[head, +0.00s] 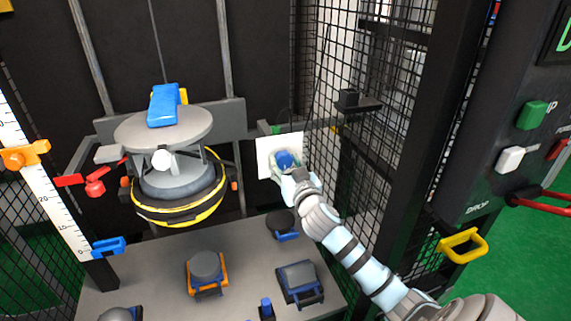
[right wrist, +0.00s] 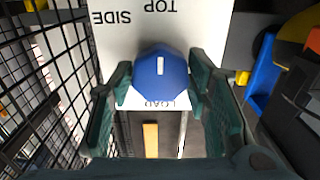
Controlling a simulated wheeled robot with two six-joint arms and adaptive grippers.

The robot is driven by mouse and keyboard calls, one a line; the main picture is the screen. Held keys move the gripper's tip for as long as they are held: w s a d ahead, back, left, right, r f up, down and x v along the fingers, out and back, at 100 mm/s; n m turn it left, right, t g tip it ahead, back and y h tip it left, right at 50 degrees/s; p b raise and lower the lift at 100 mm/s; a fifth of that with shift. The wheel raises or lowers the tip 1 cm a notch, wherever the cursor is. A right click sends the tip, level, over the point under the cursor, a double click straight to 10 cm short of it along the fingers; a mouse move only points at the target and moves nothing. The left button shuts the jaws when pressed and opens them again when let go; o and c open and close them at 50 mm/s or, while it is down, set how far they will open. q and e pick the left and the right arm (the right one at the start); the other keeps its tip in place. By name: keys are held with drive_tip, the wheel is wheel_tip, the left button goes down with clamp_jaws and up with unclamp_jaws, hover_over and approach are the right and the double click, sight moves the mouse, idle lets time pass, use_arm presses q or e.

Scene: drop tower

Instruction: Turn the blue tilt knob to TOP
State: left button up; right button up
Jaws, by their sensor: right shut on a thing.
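The blue tilt knob (head: 284,158) sits on a white plate (head: 264,150) at the back, right of the round platform. In the right wrist view the knob (right wrist: 162,84) lies between my fingers. Its white mark runs straight up the picture, on the half towards the word TOP. The plate (right wrist: 205,25) there shows TOP and SIDE upside down above the knob and LOAD below it. My right gripper (head: 285,166) is shut on the knob, with one finger on each side (right wrist: 160,90). My left gripper is not in view.
Black mesh (head: 345,165) and a dark post stand close to the right of my arm. A grey round platform (head: 190,128) with a blue piece (head: 163,106) on it stands left. The table (head: 240,252) below holds several objects. A control panel with a yellow handle (head: 462,245) is at right.

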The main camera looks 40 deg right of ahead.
drive_tip(key=shift+f, duration=0.2)
drive_tip(key=o, duration=1.2)
drive_tip(key=shift+r, duration=0.1)
drive_tip(key=shift+s, duration=0.1)
drive_tip(key=v, duration=1.2)
